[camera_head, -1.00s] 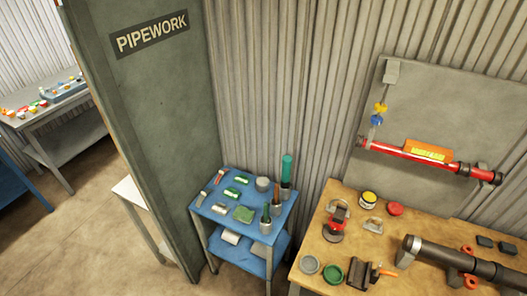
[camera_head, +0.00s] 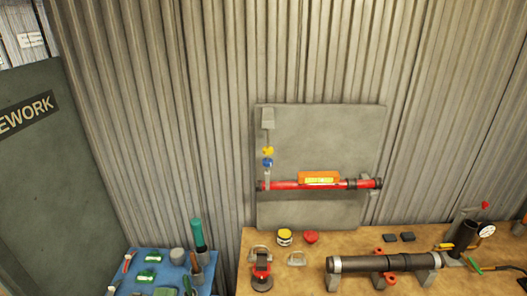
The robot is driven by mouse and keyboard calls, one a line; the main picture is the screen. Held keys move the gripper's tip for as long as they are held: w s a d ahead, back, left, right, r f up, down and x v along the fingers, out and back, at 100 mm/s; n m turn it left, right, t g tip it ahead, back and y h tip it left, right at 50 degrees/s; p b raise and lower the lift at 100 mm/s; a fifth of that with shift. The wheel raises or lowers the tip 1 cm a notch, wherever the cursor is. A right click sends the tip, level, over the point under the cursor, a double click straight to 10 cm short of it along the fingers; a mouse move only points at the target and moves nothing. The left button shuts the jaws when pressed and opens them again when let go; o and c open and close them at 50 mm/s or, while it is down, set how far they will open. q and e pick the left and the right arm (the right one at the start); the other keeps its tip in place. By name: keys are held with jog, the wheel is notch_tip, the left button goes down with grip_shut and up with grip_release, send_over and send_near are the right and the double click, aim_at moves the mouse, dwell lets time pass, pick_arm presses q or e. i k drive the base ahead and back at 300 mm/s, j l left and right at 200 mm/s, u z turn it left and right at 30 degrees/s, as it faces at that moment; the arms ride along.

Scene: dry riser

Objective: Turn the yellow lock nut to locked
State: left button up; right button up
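The yellow lock nut (camera_head: 268,151) appears as a small yellow piece on the thin vertical fitting on the grey wall panel (camera_head: 330,131). A blue piece (camera_head: 267,162) sits just below it. The fitting stands at the left end of a horizontal red pipe (camera_head: 290,185). The nut is too small to tell whether it is in the locked position. Neither of my grippers is in view.
An orange block with a yellow label (camera_head: 319,177) sits on the red pipe. A blue cart (camera_head: 146,268) with tools stands left. The corrugated wall is behind.

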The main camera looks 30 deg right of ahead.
aim_at(268, 152)
jog(key=z, duration=0.95)
jog(key=i+l+u, duration=0.1)
jog(key=l+u, duration=0.3)
jog(key=l, duration=0.45)
jog(key=l+u, duration=0.35)
jog(key=l, duration=1.3)
jog(key=k+z, duration=0.05)
